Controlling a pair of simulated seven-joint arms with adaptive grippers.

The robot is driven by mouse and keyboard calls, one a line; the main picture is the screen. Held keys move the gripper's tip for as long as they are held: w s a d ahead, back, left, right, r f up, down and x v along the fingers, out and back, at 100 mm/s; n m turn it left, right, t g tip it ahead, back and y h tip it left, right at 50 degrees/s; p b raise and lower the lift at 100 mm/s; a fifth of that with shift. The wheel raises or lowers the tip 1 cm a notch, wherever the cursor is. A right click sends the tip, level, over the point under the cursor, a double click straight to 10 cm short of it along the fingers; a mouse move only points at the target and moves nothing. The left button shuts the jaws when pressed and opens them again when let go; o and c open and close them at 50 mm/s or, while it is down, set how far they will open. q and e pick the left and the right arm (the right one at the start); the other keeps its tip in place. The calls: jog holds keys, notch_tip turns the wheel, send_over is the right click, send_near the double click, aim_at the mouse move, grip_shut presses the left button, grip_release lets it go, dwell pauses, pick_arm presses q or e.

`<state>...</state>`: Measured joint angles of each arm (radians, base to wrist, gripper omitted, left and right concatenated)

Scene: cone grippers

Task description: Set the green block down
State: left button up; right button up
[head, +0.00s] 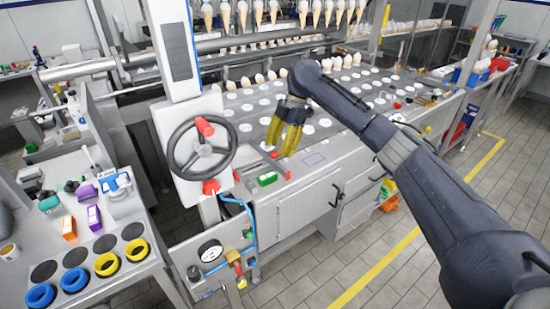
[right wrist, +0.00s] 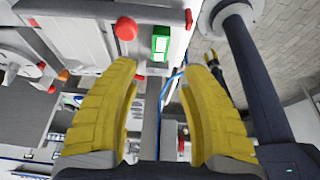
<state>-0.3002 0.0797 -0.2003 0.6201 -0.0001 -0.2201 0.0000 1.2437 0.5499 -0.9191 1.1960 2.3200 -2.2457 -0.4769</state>
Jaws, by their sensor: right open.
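The green block (head: 267,178) lies on the front left part of the steel machine top, beside a red-ended lever. It also shows in the right wrist view (right wrist: 161,43), beyond the fingertips. My right gripper (head: 285,138) has yellow fingers and hangs above the machine top, behind and above the block in the head view. In the right wrist view its two fingers (right wrist: 158,66) are spread apart with nothing between them. The block is apart from the fingers. I cannot make out my left gripper in the head view.
A handwheel (head: 203,148) on a white column stands left of the block. A red knob (right wrist: 126,28) is close to the block in the wrist view. Ice cream cones (head: 270,12) hang at the back. A side table (head: 125,215) at left carries coloured blocks and rings.

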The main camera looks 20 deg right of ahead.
jog(key=shift+d+r, duration=0.25)
jog(key=shift+r, duration=0.35)
